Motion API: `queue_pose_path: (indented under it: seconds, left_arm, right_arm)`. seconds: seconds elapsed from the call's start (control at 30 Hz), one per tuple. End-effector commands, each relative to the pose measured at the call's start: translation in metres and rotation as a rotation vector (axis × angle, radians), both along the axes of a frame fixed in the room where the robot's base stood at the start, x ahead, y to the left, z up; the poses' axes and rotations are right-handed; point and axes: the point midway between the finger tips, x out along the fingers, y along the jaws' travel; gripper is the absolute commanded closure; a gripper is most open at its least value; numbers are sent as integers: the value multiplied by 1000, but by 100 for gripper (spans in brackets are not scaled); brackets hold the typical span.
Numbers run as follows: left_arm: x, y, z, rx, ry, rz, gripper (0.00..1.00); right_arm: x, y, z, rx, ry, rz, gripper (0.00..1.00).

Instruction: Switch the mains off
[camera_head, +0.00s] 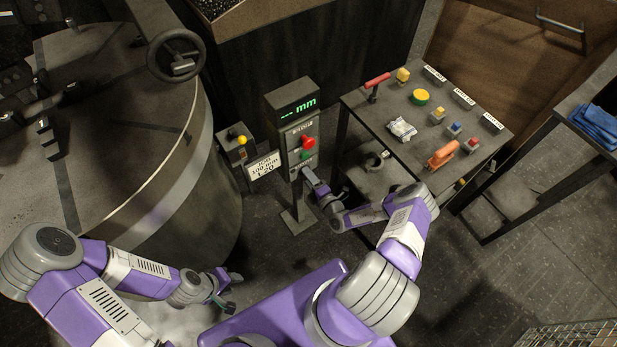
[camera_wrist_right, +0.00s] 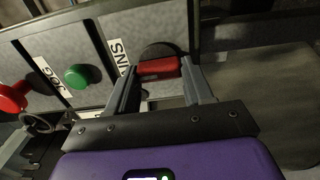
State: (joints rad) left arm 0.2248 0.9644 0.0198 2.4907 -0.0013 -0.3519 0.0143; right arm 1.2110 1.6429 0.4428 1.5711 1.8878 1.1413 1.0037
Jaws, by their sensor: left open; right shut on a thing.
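The control post (camera_head: 292,100) stands in the middle of the head view, with a lit green "mm" display, a red mushroom button (camera_head: 308,142) and a green button (camera_head: 305,155). In the right wrist view, a red switch handle (camera_wrist_right: 158,67) on a dark round base sits beside a label ending in "INS". My right gripper (camera_head: 313,181) is at the lower part of the post, shut on the red handle, with one finger on either side of it. In the head view the handle is hidden by the gripper. My left gripper (camera_head: 230,291) is open and empty, low over the floor.
A large round machine table (camera_head: 120,150) with a handwheel (camera_head: 176,55) fills the left. A small box with a yellow knob (camera_head: 241,139) stands left of the post.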

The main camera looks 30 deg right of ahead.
Motion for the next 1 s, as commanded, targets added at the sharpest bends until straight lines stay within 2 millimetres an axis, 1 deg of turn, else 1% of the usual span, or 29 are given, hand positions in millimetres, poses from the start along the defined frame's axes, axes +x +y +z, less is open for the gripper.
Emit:
queue_pose_path:
  seconds: [0.17,0.2,0.33,0.57,0.67,0.77,1.0]
  left_arm:
    - [0,0,0,0,0,0,57]
    - [0,0,0,0,0,0,57]
    - [0,0,0,0,0,0,57]
    - [0,0,0,0,0,0,57]
    - [0,0,1,0,0,0,57]
    - [0,0,3,0,0,0,57]
    - [0,0,9,0,0,0,57]
  right_arm:
    - [-1,-1,-1,-4,1,0,79]
    - [-1,-1,-1,-4,1,0,43]
    - [0,-1,0,-3,1,0,23]
    - [0,0,0,-1,0,0,23]
    - [-4,-1,0,-1,1,-1,23]
    - [-16,-2,0,0,4,-2,23]
    - [-56,-5,0,1,3,-3,23]
